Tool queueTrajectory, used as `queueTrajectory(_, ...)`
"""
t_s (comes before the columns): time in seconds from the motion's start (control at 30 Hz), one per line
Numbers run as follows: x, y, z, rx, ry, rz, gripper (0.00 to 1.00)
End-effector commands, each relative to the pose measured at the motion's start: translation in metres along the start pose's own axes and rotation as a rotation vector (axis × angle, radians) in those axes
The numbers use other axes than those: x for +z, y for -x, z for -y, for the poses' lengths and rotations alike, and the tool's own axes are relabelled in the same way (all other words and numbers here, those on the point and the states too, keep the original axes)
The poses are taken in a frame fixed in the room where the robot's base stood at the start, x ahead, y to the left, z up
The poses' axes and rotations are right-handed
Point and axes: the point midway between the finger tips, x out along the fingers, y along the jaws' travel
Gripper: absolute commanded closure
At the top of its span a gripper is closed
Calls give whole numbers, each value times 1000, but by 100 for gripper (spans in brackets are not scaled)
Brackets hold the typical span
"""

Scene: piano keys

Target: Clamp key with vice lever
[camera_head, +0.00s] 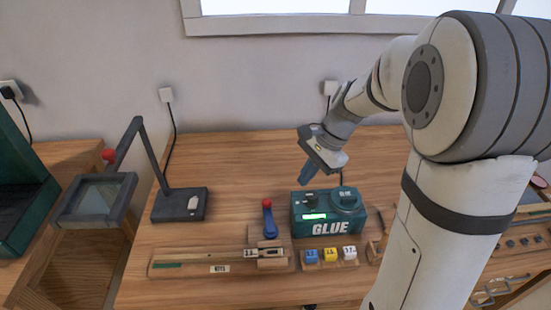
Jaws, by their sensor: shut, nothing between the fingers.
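The vice lever (268,218) is blue with a red knob and stands upright at the middle front of the table. A pale piano key (215,256) lies lengthwise in a wooden holder labelled KEYS, its right end by the small wooden vice block (271,262) below the lever. Whether the key is gripped there I cannot tell. My gripper (306,182) is shut and empty. It hangs above the table, up and to the right of the lever, apart from it and just above the left of the glue machine.
The green GLUE machine (329,217) stands right of the lever. Blue, yellow and white blocks (331,255) sit in front of it. The table behind the lever (240,160) is clear.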

Motion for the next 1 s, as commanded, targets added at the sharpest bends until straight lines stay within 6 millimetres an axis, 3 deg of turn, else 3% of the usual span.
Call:
queueTrajectory(0.1, -21, -16, 24, -10, -187, 88, 100)
queueTrajectory(0.3, -38, -31, 45, -21, -360, 168, 100)
queueTrajectory(0.77, -41, -35, 48, -22, -389, 181, 100)
queueTrajectory(1.0, -35, -66, 49, -18, -389, 182, 100)
